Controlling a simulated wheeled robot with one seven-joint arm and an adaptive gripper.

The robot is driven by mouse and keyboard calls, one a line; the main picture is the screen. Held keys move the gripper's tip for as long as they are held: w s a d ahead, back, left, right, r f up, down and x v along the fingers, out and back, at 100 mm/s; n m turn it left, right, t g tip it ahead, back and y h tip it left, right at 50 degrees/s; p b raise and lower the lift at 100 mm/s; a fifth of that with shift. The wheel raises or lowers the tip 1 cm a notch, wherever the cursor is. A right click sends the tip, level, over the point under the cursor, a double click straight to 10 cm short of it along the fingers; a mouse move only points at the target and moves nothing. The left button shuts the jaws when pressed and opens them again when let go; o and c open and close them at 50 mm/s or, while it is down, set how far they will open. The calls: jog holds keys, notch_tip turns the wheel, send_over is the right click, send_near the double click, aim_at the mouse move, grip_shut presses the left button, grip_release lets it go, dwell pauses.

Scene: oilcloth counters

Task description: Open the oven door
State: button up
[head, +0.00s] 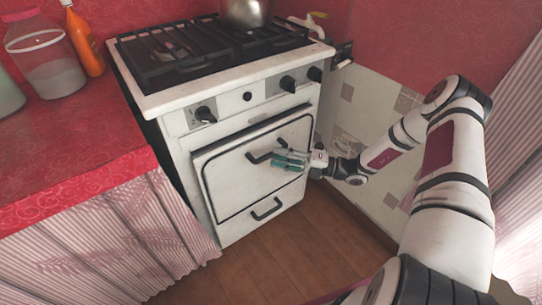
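The white oven (179,142) stands against the red wall, with its front facing me. Its door (232,183) is white with a dark outline and a black handle (259,158) near the top. A dark strip runs along the door's top edge; the door may be slightly ajar, but I cannot tell for sure. My gripper (287,160), with teal fingers, reaches in from the right and is at the right part of the handle.
A lower drawer handle (265,209) is below the door. Knobs (204,115) line the front panel, and a metal pot (246,12) stands on the stove top. A red counter (70,150) with a curtain is at left. The wooden floor (290,255) in front is clear.

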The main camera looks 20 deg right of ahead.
aim_at(271, 155)
jog(key=shift+x, duration=1.6)
grip_shut()
